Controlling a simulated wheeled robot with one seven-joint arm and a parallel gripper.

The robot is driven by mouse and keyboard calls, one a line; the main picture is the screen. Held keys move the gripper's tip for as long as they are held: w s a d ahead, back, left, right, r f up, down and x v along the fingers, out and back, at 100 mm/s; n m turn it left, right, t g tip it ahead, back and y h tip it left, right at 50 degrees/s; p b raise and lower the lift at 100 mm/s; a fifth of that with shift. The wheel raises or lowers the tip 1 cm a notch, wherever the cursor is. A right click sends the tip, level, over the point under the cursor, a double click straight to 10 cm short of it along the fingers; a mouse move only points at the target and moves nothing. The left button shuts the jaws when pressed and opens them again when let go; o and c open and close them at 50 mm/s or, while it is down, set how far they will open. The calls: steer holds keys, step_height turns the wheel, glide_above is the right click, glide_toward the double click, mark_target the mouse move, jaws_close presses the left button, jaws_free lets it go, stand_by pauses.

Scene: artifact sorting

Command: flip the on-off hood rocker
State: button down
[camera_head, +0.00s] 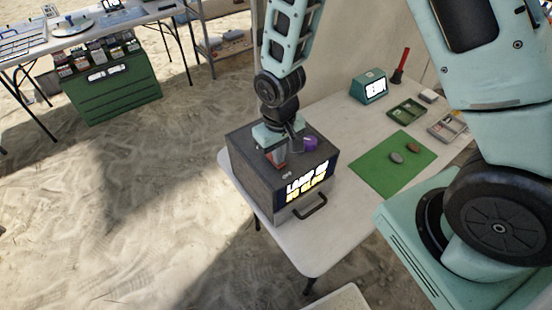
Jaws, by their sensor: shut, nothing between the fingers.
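The hood is a dark grey box (243,150) on the near end of the white table. Its front has a lit panel (308,184) with white and yellow lettering, partly unreadable, and a dark handle (302,208) below. My gripper (277,161) points down at the top of the box, shut and empty, with its tips near the surface; I cannot tell whether they touch. A reddish part shows at the tips. A purple round piece (310,143) sits just right of the gripper. A small pale mark (286,175) lies near the top's front edge. I cannot make out the rocker clearly; my gripper may hide it.
To the right on the table (335,225) are a green mat (375,175) with two stones (396,157), green and grey trays (407,111), a teal device with a screen (369,86) and a red-handled tool (399,66).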

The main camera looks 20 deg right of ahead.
step_height(320, 180, up, 7)
steer(key=p, duration=0.5)
steer(key=shift+f+p, duration=0.1)
steer(key=shift+p, duration=0.2)
stand_by(0.7)
steer(key=s+a+r+n+b, duration=0.2)
steer(key=s+a+r+b, duration=0.1)
steer(key=s, duration=0.6)
steer(key=s+a+r+n+b, duration=0.3)
steer(key=s+r+b, duration=0.2)
steer(key=s, duration=0.4)
steer(key=shift+a+r+n+y+b, duration=0.15)
steer(key=shift+r+n+y+b, duration=0.2)
steer(key=shift+r, duration=0.4)
